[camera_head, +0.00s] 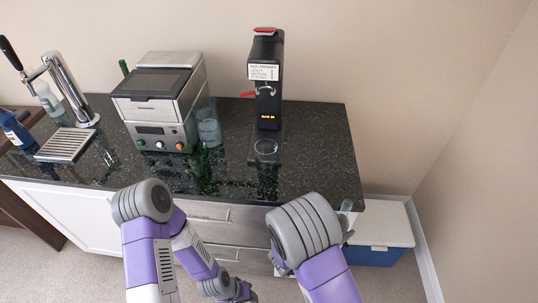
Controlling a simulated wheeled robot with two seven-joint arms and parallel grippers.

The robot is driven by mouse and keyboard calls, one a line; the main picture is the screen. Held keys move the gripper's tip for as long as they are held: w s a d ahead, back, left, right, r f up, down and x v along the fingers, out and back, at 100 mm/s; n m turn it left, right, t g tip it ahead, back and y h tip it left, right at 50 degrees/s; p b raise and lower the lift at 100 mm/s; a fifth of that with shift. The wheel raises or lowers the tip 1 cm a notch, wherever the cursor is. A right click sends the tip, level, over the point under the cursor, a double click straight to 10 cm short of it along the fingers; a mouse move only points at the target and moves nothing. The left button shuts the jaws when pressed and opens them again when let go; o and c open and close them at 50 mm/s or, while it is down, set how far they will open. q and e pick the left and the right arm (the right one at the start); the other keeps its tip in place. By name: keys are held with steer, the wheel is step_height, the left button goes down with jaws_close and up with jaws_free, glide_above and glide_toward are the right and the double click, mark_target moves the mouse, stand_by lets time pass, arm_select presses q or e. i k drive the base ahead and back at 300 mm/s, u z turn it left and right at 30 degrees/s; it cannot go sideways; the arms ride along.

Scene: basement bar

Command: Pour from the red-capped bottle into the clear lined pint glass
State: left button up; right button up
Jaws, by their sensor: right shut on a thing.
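A clear glass (208,126) stands on the dark counter, against the right side of the steel appliance. I cannot make out lines on it from here. I see no bottle with a clearly red cap. My right arm rises from the bottom, and its bulky joint hides most of what lies behind it. Part of my right gripper (345,214) seems to show just past that joint, by the counter's right front corner. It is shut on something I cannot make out. My left arm bends down in front of the drawers; its gripper's fingers cannot be told apart.
The counter (315,150) is clear at right. A black dispenser (267,75) with red parts stands at the back. The steel appliance (160,100), tap (65,85), drip tray (67,145) and blue bottle (15,130) are left. A blue cooler (375,256) stands right.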

mark_target(267, 156)
steer(key=u, duration=0.9)
steer(key=k, duration=0.75)
steer(key=z, duration=0.95)
steer(key=i, duration=0.5)
steer(key=u, duration=0.05)
